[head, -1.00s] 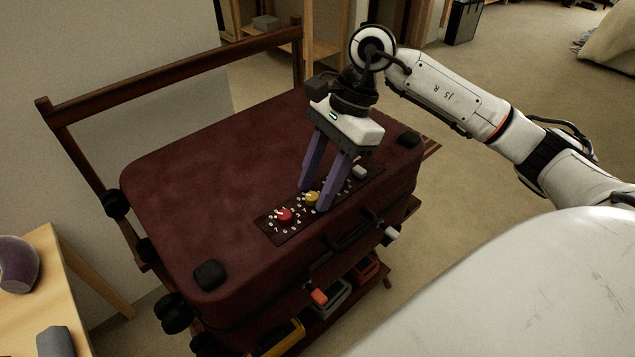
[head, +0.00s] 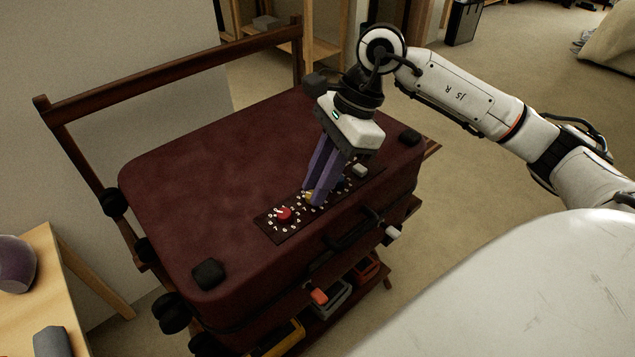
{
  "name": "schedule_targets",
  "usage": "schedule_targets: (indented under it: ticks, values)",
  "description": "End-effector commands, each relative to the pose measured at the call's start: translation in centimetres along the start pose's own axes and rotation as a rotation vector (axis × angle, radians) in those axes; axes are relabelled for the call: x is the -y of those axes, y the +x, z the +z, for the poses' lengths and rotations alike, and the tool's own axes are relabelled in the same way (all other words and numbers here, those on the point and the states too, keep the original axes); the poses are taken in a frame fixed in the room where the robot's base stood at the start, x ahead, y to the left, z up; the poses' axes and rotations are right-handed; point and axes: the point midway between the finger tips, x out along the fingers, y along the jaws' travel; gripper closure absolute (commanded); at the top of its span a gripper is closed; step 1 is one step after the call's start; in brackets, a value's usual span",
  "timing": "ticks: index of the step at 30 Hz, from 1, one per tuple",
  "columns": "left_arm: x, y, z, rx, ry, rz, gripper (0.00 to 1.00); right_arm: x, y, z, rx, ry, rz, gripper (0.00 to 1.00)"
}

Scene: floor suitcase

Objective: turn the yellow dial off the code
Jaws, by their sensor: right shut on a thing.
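The yellow dial (head: 308,196) sits on the dark lock panel (head: 279,236) on top of the maroon suitcase (head: 215,185). Numbers ring the dial, but the gripper covers most of it and its setting cannot be read. My right gripper (head: 313,196) points down at the panel, its purple fingers shut on the yellow dial. A red dial (head: 284,214) with white numbers around it lies on the panel to the left. A pale dial (head: 360,171) lies to the right. My left gripper is not in view.
The suitcase rests on a wooden rack (head: 170,74) with a raised back rail. Its handle (head: 354,230) is at the front side. Toolboxes (head: 332,298) stand on a shelf below. A wooden table (head: 45,290) is at lower left.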

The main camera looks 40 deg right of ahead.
Motion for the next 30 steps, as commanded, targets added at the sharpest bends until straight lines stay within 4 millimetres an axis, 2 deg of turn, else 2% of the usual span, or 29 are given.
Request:
schedule_targets:
  ticks: [30]
  values:
    - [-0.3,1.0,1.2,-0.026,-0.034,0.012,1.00,-0.9,0.1,0.4,0.000,0.830,-0.349,1.00]
